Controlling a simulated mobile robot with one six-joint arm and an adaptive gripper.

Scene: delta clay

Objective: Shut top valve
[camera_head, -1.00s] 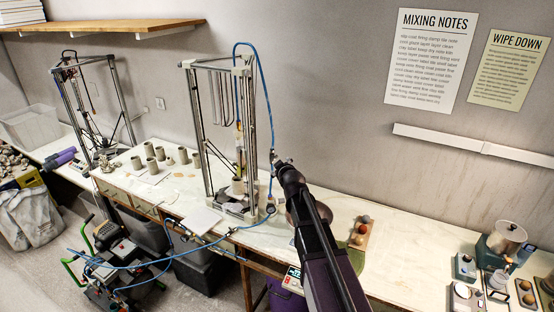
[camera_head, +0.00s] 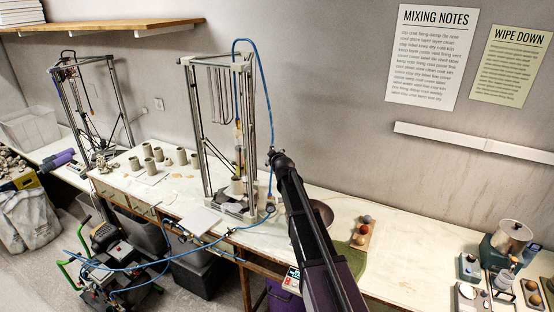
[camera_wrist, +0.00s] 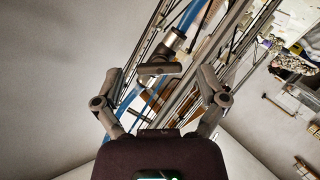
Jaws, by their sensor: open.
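The top valve (camera_wrist: 172,43) is a grey metal fitting on the blue hose, with a dark lever handle (camera_wrist: 158,70) lying across the wrist view. My gripper (camera_wrist: 160,76) is open, with one finger on each side of the lever and a gap on both sides. In the head view, my gripper (camera_head: 275,155) is at the blue hose (camera_head: 268,100) to the right of the tall metal-framed clay printer (camera_head: 216,130). The valve cannot be made out there, behind or beside my gripper.
The printer's metal posts stand close to the left of my gripper. Clay cups (camera_head: 150,165) stand on the bench (camera_head: 185,190) farther left. More hose with small fittings (camera_head: 230,232) runs along the bench's front edge.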

